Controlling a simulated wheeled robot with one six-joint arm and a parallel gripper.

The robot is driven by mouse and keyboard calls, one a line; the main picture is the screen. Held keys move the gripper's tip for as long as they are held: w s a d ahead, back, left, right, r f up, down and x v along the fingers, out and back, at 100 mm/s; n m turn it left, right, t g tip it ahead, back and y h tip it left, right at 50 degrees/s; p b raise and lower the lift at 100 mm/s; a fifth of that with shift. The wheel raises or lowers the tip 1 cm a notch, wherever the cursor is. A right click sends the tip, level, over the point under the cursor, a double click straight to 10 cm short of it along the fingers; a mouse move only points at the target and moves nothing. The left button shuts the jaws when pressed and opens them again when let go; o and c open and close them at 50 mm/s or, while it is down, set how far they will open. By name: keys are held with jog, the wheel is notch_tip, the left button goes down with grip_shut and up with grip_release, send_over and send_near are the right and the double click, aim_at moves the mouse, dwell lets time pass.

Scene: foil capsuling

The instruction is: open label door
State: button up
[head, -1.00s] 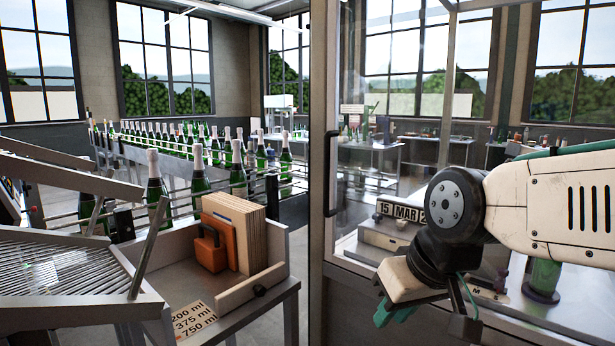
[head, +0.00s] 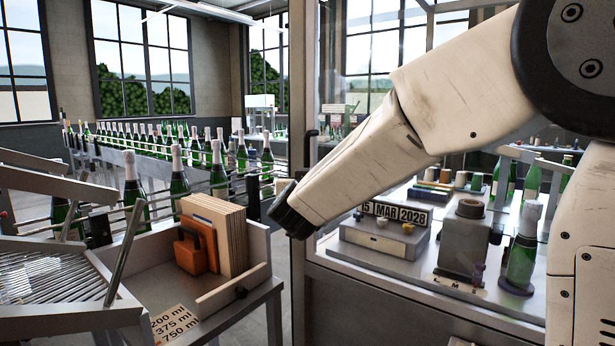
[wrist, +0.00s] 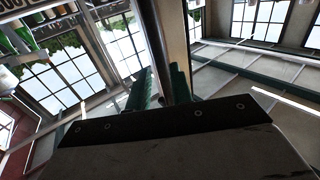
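The label door is the framed glass panel of the cabinet, with its metal upright (head: 301,60) at the left. Its dark vertical handle (head: 311,152) shows only at the top in the head view; my arm hides the rest. In the wrist view, the handle (wrist: 151,35) runs down as a dark bar between the two green fingers of my gripper (wrist: 162,85). The fingers are close together, with the bar filling the gap, so my gripper looks shut on it. The fingers are hidden in the head view. I cannot tell whether the door stands ajar.
Inside the cabinet are a date block reading MAR 2028 (head: 398,212), a grey fixture (head: 465,240) and a green bottle (head: 520,262). A bench with an orange block (head: 190,252) and boards (head: 230,235) stands left. Bottles (head: 180,180) line a conveyor behind.

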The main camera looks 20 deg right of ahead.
jog(key=x, duration=0.5)
jog(key=shift+w+d, duration=0.15)
jog(key=shift+w, duration=0.2)
grip_shut()
jog(key=shift+d, duration=0.1)
